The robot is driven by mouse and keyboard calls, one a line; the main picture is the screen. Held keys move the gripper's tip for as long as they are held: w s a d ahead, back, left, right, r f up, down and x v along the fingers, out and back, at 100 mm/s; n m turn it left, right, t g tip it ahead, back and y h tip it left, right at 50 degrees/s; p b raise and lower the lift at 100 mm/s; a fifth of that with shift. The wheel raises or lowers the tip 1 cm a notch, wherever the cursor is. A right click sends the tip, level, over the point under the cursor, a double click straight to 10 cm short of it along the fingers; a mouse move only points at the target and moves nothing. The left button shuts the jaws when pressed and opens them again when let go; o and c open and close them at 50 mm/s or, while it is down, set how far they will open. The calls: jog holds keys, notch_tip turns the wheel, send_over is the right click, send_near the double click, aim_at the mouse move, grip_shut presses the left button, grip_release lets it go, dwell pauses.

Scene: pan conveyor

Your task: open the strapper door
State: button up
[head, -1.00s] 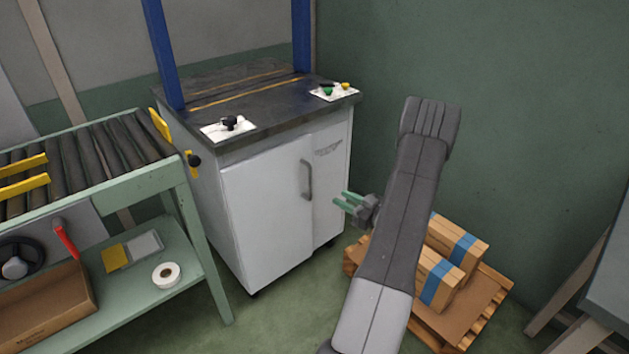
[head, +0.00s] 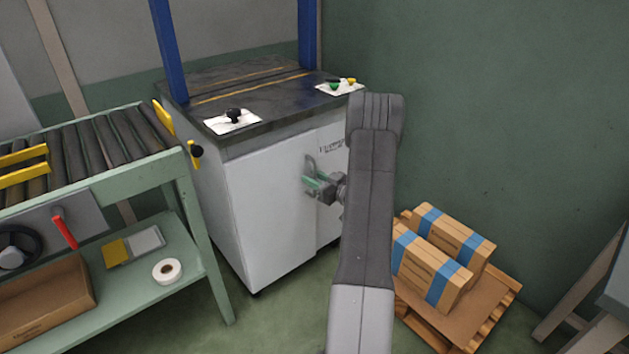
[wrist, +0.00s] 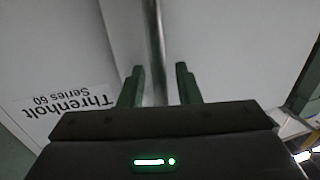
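The strapper (head: 265,125) is a white cabinet with a dark top and blue posts. Its white door (head: 265,205) is shut on the front. The grey bar handle (head: 310,164) stands at the door's right side, its lower part hidden by my gripper (head: 311,184). In the wrist view the handle (wrist: 155,50) runs down between the two green fingers of my gripper (wrist: 160,75). The fingers are apart, one on each side of the bar, with a gap visible on both sides.
A roller conveyor (head: 85,150) with a green frame stands to the left; its lower shelf holds a tape roll (head: 167,271) and a cardboard box (head: 45,300). Strapped boxes (head: 435,262) lie on a pallet (head: 490,315) at the right. Some floor is clear before the cabinet.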

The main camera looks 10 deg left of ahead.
grip_shut()
